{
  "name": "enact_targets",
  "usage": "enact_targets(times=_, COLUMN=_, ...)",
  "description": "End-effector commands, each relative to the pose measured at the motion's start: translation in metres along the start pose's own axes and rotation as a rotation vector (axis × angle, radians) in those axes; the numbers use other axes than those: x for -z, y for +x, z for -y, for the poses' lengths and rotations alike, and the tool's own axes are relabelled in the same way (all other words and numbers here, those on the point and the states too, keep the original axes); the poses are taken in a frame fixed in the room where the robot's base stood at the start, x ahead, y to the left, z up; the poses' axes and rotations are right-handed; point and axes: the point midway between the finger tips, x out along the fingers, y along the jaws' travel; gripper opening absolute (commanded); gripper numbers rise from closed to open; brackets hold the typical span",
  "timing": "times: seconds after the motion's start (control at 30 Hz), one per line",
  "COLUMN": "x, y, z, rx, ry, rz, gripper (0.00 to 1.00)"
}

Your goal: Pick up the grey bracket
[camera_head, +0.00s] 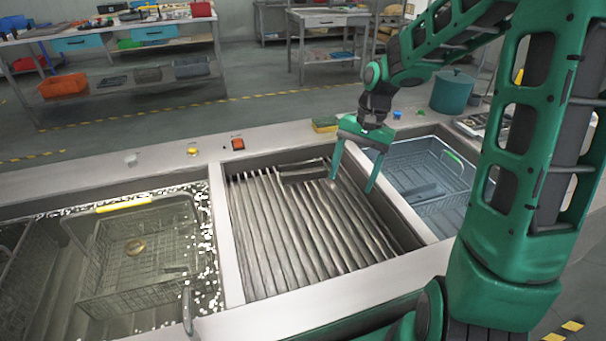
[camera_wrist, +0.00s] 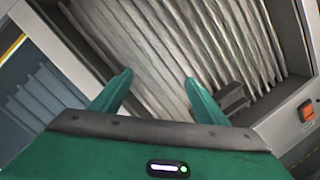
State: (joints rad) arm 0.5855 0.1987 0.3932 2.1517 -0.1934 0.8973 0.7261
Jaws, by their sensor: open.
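A grey angled piece that looks like the bracket (camera_head: 303,173) lies on the ribbed drain rack of the middle basin, near its back edge. In the wrist view the bracket (camera_wrist: 234,97) is to the right of the right finger, beside the basin wall. My gripper (camera_head: 352,184) is open and empty above the rack's back right part, to the right of the bracket and apart from it. In the wrist view bare ribs show between the fingers of my gripper (camera_wrist: 159,77).
The right basin holds another wire basket (camera_head: 455,178). A raised rim (camera_head: 228,240) divides the basins. A sponge (camera_head: 325,124) and red switch (camera_head: 238,144) sit on the back ledge.

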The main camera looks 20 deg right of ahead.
Motion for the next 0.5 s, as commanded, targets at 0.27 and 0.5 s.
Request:
enact_targets(times=0.27, x=0.025, y=0.04, z=0.068, rx=0.163, ry=0.183, rz=0.22, gripper=0.68)
enact_targets(times=0.5, x=0.041, y=0.049, z=0.107, rx=0.288, ry=0.342, rz=0.405, gripper=0.68)
